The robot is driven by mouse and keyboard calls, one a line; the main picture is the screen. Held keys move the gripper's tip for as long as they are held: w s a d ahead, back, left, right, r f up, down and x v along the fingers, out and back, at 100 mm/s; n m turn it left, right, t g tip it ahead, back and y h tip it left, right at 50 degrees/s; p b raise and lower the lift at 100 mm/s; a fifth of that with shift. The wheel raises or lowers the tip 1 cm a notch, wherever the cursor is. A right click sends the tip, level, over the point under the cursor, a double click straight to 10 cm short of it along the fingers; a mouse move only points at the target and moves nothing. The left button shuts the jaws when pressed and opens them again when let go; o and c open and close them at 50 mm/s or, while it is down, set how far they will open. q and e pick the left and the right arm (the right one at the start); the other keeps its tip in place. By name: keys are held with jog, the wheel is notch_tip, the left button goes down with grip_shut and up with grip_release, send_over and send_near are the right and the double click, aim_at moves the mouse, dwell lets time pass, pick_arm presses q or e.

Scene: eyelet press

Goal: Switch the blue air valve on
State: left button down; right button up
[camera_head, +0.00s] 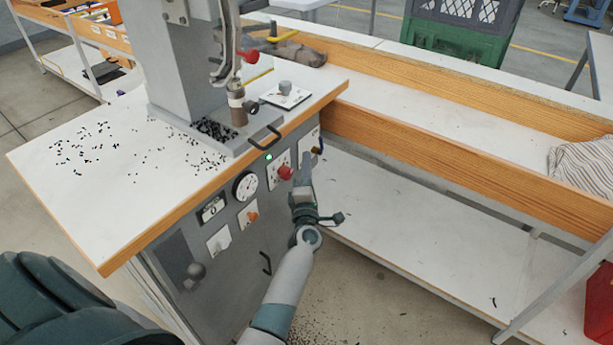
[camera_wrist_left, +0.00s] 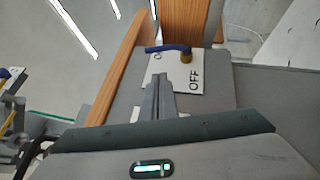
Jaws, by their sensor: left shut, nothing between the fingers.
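The air valve sits on a white plate (camera_wrist_left: 198,88) on the grey cabinet front. In the left wrist view its blue handle (camera_wrist_left: 168,48) reaches left from the brass stub (camera_wrist_left: 186,57), across the plate's upper edge. "OFF" reads at the plate's right; an "O" shows at its upper left, the rest of that word hidden. In the head view the valve (camera_head: 317,150) is small, beside the gripper's tip. My left gripper (camera_head: 305,158) is shut and empty, its fingertips (camera_wrist_left: 167,77) in front of the plate, just below the handle. Contact cannot be told. My right gripper is not in view.
A red knob (camera_head: 285,172), a gauge (camera_head: 245,185) and an orange switch (camera_head: 248,215) lie left of my gripper on the cabinet. The press table (camera_head: 110,205) is above them. A wooden-edged bench (camera_head: 430,160) runs off right, with open floor below the cabinet.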

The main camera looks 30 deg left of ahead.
aim_at(320, 142)
pick_arm(q)
jog(key=shift+w+d+r, duration=0.15)
jog(key=shift+w+d, duration=0.05)
jog(key=shift+w, duration=0.4)
jog(key=shift+w+d+r, duration=0.15)
jog(key=shift+w+r, duration=0.05)
jog(key=shift+w, duration=0.45)
jog(key=shift+w+d+r, duration=0.15)
jog(key=shift+w+d, duration=0.05)
jog(key=shift+w, duration=0.4)
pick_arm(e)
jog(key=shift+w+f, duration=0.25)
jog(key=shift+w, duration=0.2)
pick_arm(q)
jog(key=shift+r, duration=0.1)
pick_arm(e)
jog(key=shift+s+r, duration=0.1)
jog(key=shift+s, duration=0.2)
